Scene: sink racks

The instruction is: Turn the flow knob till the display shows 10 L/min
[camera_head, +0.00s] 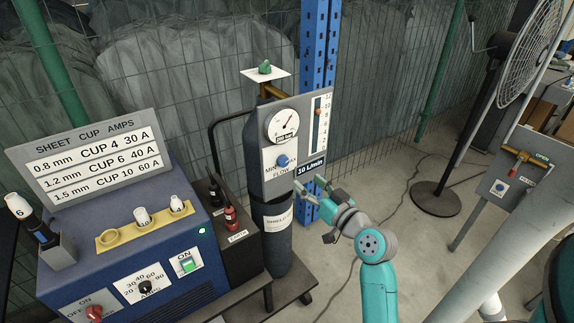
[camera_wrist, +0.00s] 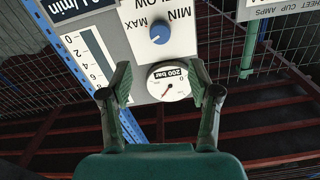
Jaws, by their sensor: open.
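In the wrist view the panel appears upside down, with the knob (camera_wrist: 160,34) beyond my open fingers (camera_wrist: 160,82) and touching neither. The display (camera_wrist: 82,8) is cut off there, so its number is hidden.
A blue welding machine (camera_head: 130,230) stands left, a fan (camera_head: 437,199) right. A grey valve panel (camera_head: 500,190) stands at far right.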

